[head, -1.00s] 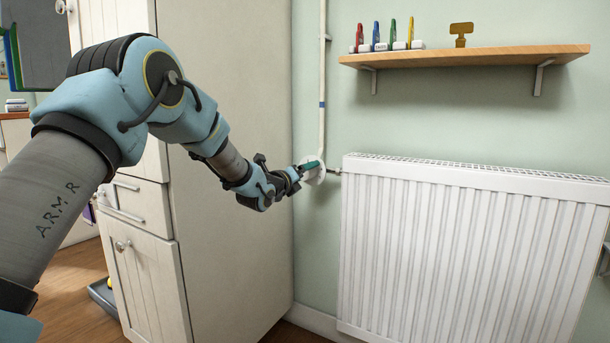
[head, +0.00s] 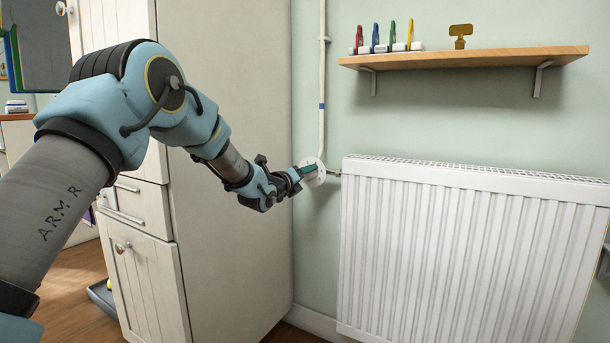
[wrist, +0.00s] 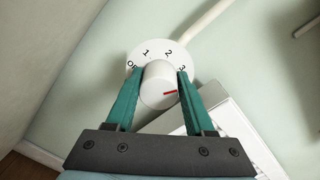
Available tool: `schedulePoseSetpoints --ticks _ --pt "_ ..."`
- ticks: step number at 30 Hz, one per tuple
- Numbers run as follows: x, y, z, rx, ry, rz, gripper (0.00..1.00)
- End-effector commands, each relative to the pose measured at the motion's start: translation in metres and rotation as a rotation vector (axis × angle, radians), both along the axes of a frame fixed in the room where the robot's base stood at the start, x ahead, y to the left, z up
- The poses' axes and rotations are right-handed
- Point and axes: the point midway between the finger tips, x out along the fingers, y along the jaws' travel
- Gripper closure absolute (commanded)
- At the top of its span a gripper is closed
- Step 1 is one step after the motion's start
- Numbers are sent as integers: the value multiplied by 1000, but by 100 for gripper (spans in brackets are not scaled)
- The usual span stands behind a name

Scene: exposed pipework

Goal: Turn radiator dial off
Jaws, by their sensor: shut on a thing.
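The radiator dial (wrist: 159,84) is a white round knob with a red pointer line, on a white disc marked OFF, 1, 2 and 3. In the wrist view the red line points to the right, just below the 3. My gripper (wrist: 156,82) has its two green fingers closed on either side of the knob. In the head view the white disc (head: 315,172) sits on the wall left of the radiator, and my gripper (head: 306,170) reaches it from the left. The fingers hide part of the disc there.
The white radiator (head: 470,255) stands right of the dial. A white pipe (head: 322,80) runs up the wall above it. A tall cream cabinet (head: 235,170) stands close on the left. A wooden shelf (head: 465,56) with small coloured items hangs above the radiator.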

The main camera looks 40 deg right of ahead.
Motion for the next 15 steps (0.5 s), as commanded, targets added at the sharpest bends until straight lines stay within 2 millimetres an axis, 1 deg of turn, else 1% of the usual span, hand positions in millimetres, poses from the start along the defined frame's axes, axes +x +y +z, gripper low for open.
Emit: schedulePoseSetpoints --ticks 1,3,4,11,15 --pt "0 0 0 1 0 1 91" --pt "0 0 0 1 0 1 99" --pt "0 0 0 1 0 1 100" --pt "0 0 0 -3 16 0 100" --pt "0 0 -1 -16 61 0 100"
